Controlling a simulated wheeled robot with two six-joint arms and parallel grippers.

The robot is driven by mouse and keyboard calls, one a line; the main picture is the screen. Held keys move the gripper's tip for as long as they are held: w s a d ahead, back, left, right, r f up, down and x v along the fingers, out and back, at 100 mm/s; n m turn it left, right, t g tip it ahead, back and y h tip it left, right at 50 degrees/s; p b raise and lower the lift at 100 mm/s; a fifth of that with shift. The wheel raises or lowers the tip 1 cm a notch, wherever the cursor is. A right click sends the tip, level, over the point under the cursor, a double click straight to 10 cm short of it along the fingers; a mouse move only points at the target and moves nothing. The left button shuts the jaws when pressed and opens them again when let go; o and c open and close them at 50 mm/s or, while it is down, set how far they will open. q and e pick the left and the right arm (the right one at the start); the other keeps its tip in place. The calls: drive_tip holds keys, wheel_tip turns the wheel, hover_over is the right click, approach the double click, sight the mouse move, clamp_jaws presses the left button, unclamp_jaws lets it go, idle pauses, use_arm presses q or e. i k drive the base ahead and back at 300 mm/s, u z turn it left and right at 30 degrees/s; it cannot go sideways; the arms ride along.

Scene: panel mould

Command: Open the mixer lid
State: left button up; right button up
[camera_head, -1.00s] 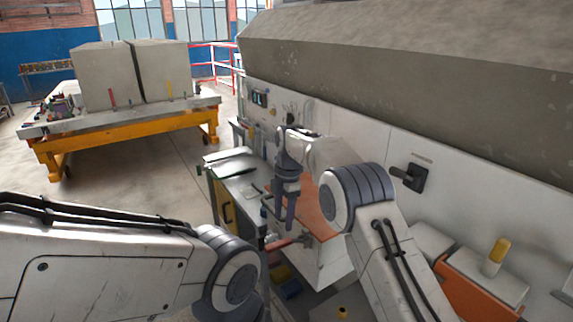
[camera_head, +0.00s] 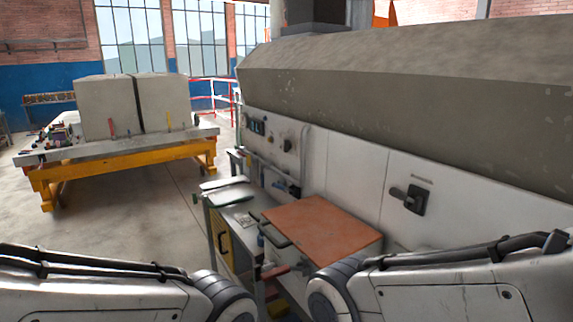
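A flat orange-brown square panel (camera_head: 325,228), which looks like the mixer lid, lies almost level on a pale box against the white machine wall. A dark bar handle (camera_head: 274,233) shows at its left edge. A red bar (camera_head: 276,270) sticks out below it. I cannot tell for certain which part the task calls the lid. My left arm crosses the bottom left and my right arm the bottom right. Both grippers are outside the picture. No gripper touches the panel in view.
A black switch lever (camera_head: 412,199) sits on the white wall (camera_head: 360,180) under the large grey machine body (camera_head: 420,100). A narrow bench (camera_head: 233,194) with a yellow cabinet door stands left of the panel. A yellow-framed table (camera_head: 130,165) carries two grey blocks. Floor between is clear.

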sight(325, 235)
drive_tip(key=u, duration=0.05)
drive_tip(key=k, duration=0.65)
drive_tip(key=u, duration=0.7)
drive_tip(key=i, duration=0.95)
drive_tip(key=u, duration=0.2)
